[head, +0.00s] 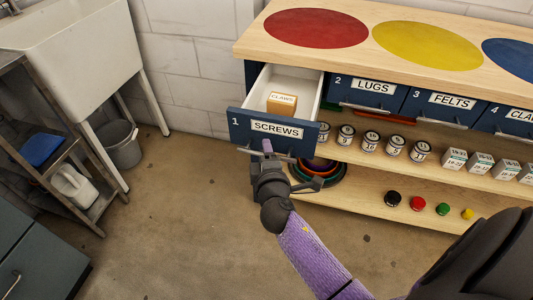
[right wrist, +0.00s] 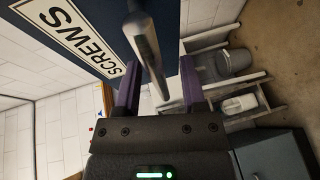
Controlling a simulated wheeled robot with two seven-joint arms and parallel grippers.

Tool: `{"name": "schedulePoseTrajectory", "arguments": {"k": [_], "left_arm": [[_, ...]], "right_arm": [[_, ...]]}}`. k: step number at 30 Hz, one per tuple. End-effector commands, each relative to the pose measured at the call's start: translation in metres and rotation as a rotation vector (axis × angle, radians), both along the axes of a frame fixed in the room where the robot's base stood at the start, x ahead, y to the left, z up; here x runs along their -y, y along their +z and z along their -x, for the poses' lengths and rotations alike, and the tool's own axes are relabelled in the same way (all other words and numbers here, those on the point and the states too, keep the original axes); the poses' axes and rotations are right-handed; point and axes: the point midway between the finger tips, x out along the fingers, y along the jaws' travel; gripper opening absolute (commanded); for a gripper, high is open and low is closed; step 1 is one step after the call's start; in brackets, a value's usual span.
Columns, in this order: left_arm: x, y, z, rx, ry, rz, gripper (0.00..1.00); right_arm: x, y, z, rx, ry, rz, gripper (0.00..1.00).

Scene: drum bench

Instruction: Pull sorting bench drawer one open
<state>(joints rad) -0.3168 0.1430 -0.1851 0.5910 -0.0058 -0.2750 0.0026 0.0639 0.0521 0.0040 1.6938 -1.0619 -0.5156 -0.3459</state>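Drawer one (head: 268,130), a blue front labelled "1 SCREWS", stands pulled well out of the bench at its left end. In the right wrist view the metal handle bar (right wrist: 148,45) runs between the two purple fingers (right wrist: 160,88). The fingers are apart, with gaps beside the bar. My left gripper is not in view.
The bench top (head: 352,53) has coloured ovals. Closed drawers LUGS (head: 365,92) and FELTS (head: 443,106) are to the right. Cans, boxes and discs stand on shelves below. A sink (head: 75,50), cart and bucket (head: 122,147) are at left. Floor in front is clear.

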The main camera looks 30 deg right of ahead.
Motion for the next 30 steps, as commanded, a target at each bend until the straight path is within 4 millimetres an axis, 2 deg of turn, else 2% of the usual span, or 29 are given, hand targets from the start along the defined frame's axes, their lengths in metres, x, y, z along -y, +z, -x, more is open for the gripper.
{"name": "schedulePoseTrajectory", "arguments": {"k": [4, 7, 15, 18, 22, 30], "left_arm": [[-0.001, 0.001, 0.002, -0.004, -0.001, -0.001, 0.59], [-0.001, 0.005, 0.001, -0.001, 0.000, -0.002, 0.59], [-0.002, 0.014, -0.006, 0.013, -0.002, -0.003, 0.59], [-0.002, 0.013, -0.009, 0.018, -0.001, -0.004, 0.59], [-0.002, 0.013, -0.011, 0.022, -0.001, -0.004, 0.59], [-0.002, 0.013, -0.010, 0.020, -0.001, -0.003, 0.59]], "right_arm": [[-0.001, 0.001, 0.001, 0.000, 0.000, 0.000, 0.53], [-0.006, 0.003, 0.011, 0.000, 0.001, -0.002, 0.53], [-0.033, 0.014, 0.066, -0.002, 0.000, -0.002, 0.53], [-0.040, 0.016, 0.080, -0.002, 0.000, -0.001, 0.53], [-0.044, 0.018, 0.087, 0.000, 0.000, 0.000, 0.53], [-0.044, 0.018, 0.087, 0.000, 0.000, 0.000, 0.53]]}}
